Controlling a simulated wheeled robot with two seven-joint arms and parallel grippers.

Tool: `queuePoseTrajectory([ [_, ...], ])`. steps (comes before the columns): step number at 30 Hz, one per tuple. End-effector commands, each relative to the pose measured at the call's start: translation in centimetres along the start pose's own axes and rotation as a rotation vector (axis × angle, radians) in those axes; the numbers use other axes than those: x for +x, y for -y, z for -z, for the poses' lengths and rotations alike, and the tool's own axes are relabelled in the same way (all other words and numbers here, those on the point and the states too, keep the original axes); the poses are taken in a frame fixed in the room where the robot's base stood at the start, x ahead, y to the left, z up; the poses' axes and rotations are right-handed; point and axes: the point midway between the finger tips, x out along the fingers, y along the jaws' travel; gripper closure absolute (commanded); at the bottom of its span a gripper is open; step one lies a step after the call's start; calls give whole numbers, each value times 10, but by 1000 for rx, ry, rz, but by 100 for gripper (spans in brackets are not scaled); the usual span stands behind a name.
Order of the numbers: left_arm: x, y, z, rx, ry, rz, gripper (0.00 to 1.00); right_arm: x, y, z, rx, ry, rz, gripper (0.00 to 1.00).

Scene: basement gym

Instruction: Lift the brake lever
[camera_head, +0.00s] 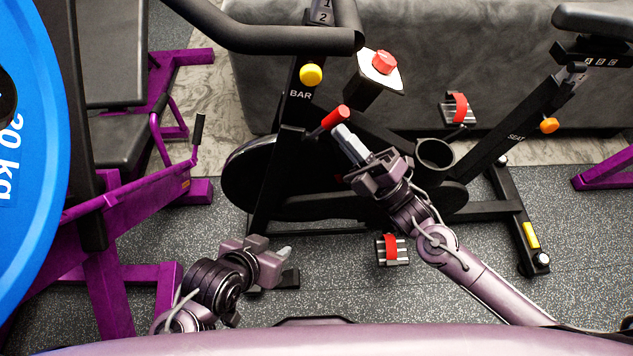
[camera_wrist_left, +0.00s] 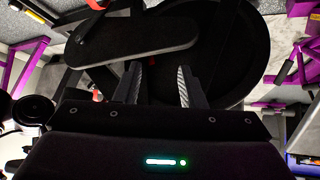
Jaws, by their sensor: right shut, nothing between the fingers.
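The brake lever (camera_head: 335,118) has a red grip and sticks out from the black frame of the exercise bike (camera_head: 290,160), below the yellow BAR knob. My right gripper (camera_head: 343,134) is shut and empty. Its fingertips are just below the red grip in the head view; I cannot tell whether they touch it. My left gripper (camera_head: 284,252) is low and left of the bike's lower frame, away from the lever. In the left wrist view its two fingers (camera_wrist_left: 157,85) stand apart with nothing between them, facing the bike's dark housing.
A red knob (camera_head: 384,62) tops a box above the lever. A cup holder (camera_head: 435,153) is right of my right gripper. Pedals (camera_head: 392,250) stick out low. A purple weight bench (camera_head: 130,200) and a blue plate (camera_head: 35,120) stand left.

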Motion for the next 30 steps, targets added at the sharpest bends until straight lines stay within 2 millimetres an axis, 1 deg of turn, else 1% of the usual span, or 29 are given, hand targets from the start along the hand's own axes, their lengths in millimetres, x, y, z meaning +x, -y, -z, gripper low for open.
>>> queuePoseTrajectory([
  [3, -2, -2, -19, -2, 84, -5, 64, 2, -2, -2, -1, 0, -3, 100],
  [7, -3, -3, -33, -4, 142, -8, 64, 3, -3, -3, -1, -1, -3, 100],
  [26, -3, -1, -32, -6, 147, -3, 64, 5, -4, -6, -8, 2, -7, 100],
  [28, -3, -1, -32, -6, 147, -3, 64, 3, -4, -6, -8, 2, -7, 100],
  [30, -3, -1, -32, -6, 147, -3, 64, -2, -4, -6, -9, 3, -6, 100],
])
